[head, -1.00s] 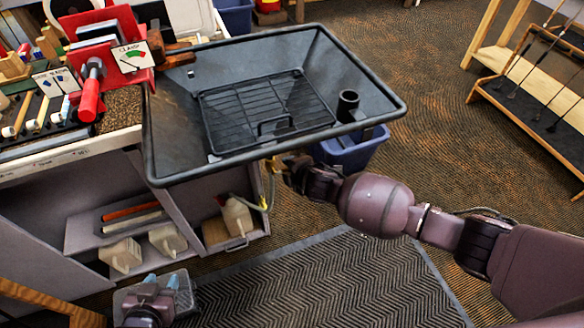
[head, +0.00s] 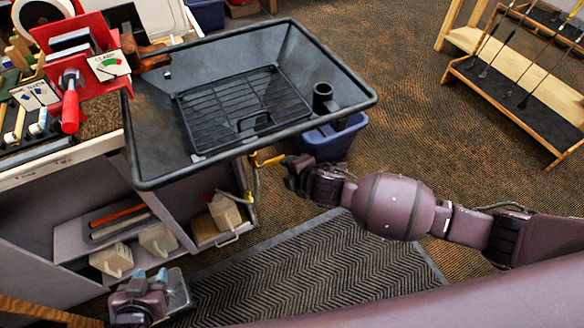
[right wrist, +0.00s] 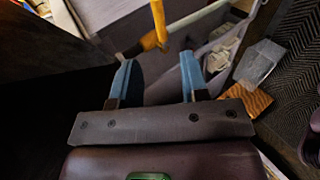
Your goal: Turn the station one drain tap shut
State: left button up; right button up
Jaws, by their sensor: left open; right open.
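The yellow drain tap handle (head: 266,159) sticks out below the front edge of the black station tray (head: 365,107). In the right wrist view, the yellow handle (right wrist: 158,24) comes down from the top, ahead of the gap between the blue fingers. My right gripper (head: 292,168) is just right of the handle in the head view. In the right wrist view my right gripper (right wrist: 157,75) is open with nothing between its fingers. My left gripper (head: 150,277) is low at the lower left, open, beside a clear container (head: 178,290). The tap body is hidden under the tray.
A blue bin (head: 335,138) stands under the tray's right side. A wooden club rack (head: 520,90) is at right. Carpet between is clear.

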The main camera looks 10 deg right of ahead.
jog(key=shift+s, duration=0.1)
dwell(0.5)
jog(key=s+d+f+m+h, duration=0.1)
jog(key=s+d+m+h, duration=0.1)
jog(key=s+d+m, duration=0.8)
jog(key=s+d+f+m+t+h, duration=0.1)
jog(key=s+d+f+m+h, duration=0.1)
jog(key=s+d+m, duration=0.8)
jog(key=shift+s+d+f+m+t+h, duration=0.3)
jog(key=shift+s+m+h, duration=0.3)
jog(key=shift+s+m, duration=0.25)
